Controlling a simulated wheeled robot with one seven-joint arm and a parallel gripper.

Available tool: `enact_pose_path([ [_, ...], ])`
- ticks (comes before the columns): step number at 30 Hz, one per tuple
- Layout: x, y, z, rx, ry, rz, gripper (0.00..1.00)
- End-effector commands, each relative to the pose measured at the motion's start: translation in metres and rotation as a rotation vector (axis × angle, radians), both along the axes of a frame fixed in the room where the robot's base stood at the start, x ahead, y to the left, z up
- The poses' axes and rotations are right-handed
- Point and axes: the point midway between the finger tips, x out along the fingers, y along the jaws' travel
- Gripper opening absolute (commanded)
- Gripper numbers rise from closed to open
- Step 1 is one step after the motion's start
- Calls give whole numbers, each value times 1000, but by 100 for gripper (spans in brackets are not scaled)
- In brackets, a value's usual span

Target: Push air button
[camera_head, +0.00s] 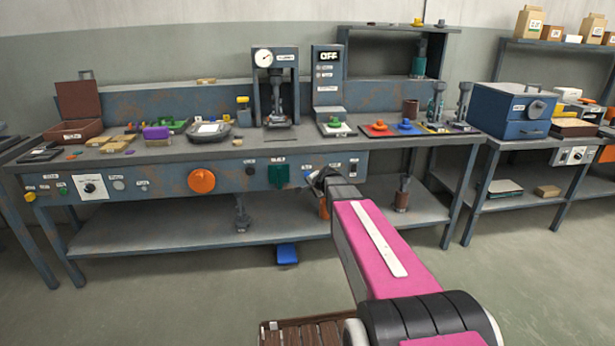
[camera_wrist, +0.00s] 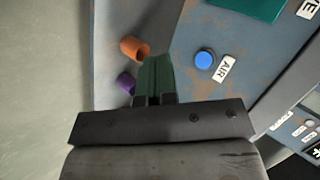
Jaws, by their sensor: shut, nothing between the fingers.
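The air button (camera_wrist: 204,59) is a round blue knob on the blue-grey, rust-marked front panel, with a white AIR label (camera_wrist: 222,69) beside it in the wrist view. My gripper (camera_wrist: 156,62) shows its dark green fingers closed together, empty, to the left of the button in that picture. A gap shows between fingers and button in the picture; the depth between them is hard to judge. In the head view my gripper (camera_head: 320,180) is at the front panel of the long workbench (camera_head: 130,192), and the button is not clearly seen there.
An orange cylinder (camera_wrist: 134,47) and a purple one (camera_wrist: 125,82) show left of the fingers in the wrist view. A green panel piece (camera_head: 279,176) and a large orange knob (camera_head: 201,181) are on the bench front. A blue pedal (camera_head: 287,254) lies on the floor below.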

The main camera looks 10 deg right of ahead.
Motion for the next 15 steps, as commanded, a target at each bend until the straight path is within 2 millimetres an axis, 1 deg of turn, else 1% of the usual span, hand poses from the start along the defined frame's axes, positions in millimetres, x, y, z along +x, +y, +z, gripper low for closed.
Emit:
enact_pose_path([
  [4, 4, 0, 0, -1, 1, 0, 0],
  [8, 12, 0, 0, -1, 1, 1, 0],
  [15, 38, 0, 0, 0, 0, 1, 0],
])
